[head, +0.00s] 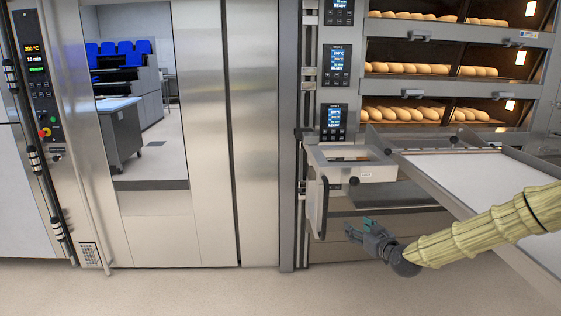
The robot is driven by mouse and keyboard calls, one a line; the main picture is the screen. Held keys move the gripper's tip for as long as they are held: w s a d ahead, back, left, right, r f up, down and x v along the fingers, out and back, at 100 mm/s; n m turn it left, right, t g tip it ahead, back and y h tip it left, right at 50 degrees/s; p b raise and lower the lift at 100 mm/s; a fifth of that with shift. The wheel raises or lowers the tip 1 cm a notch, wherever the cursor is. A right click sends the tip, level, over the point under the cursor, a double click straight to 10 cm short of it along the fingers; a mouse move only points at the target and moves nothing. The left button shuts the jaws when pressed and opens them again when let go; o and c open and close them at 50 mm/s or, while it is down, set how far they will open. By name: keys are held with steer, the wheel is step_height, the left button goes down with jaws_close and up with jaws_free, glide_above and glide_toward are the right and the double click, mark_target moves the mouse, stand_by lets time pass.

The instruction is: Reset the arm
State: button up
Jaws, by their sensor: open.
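My gripper (362,233) is at the lower right of the head view, at the end of my arm, which comes in from the right edge in a ribbed yellowish sleeve. It is dark grey with a teal part near its tip. It is open, and I see nothing between its fingers. It hangs low in front of the lower part of the deck oven (340,49), above the floor.
A white loading board (474,171) on a metal frame juts out at the right, close beside my arm. An open drawer-like unit (365,172) stands above my gripper. Loaves (412,114) lie on several oven decks. The beige floor (190,285) is clear at the front left.

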steer(key=s+a+f+m+g+p, duration=0.1)
steer(key=s+a+f+g, duration=0.4)
steer(key=s+f, duration=0.85)
steer(key=s+a+f+m+g+p, duration=0.1)
steer(key=s+a+f+g+p, duration=0.15)
steer(key=s+a+f, duration=0.7)
steer(key=s+d+f+m+g+h, duration=0.1)
steer(key=s+d+f+g, duration=0.1)
steer(key=s, duration=1)
steer(key=s+d+f+m+g+h+p, duration=0.1)
steer(key=s+d+f+g+h, duration=0.1)
steer(key=s, duration=1)
steer(key=s+d+f+g+h, duration=0.1)
steer(key=s+d+f+g, duration=0.3)
steer(key=s, duration=0.8)
steer(key=shift+s+d+m+h, duration=0.25)
steer(key=shift+m+h, duration=0.05)
steer(key=shift+m, duration=0.1)
steer(key=shift+c, duration=0.4)
